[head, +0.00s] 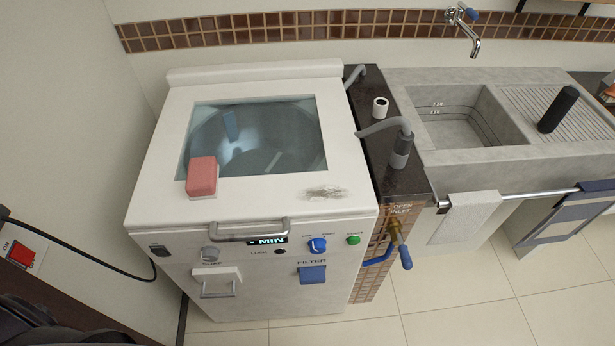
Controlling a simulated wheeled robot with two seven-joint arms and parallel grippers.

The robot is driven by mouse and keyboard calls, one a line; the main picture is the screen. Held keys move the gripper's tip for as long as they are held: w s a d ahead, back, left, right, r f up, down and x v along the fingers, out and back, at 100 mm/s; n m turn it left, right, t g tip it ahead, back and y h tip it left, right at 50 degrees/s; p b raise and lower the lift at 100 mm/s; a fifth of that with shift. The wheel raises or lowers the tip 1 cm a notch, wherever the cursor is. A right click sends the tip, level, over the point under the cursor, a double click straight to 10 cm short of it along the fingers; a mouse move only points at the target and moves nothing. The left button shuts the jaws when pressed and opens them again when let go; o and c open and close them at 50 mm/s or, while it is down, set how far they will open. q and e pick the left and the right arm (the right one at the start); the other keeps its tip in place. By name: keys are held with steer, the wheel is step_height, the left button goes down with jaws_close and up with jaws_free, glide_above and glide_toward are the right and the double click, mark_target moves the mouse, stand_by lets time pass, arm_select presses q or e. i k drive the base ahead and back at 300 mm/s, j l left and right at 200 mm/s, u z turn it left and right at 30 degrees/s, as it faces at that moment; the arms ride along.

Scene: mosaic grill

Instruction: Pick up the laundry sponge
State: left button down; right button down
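The laundry sponge (202,176) is a pink-red block with a pale underside. It lies on the top of the white washing machine (260,191), at the left front corner of the glass lid window (255,140), overlapping the window's edge. Its top and front are in clear sight and nothing touches it from above. Neither of my grippers shows in the head view.
A lid handle (248,230) projects at the machine's front edge. A grey hose (399,150) and a white roll (380,107) stand on the dark counter to the right. Beyond is a stone sink (455,118) with a black cylinder (558,109). Tiled floor (460,300) is clear in front.

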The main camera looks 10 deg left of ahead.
mark_target(202, 178)
steer(key=j+u, duration=0.1)
steer(key=u, duration=1)
steer(key=k+j, duration=0.05)
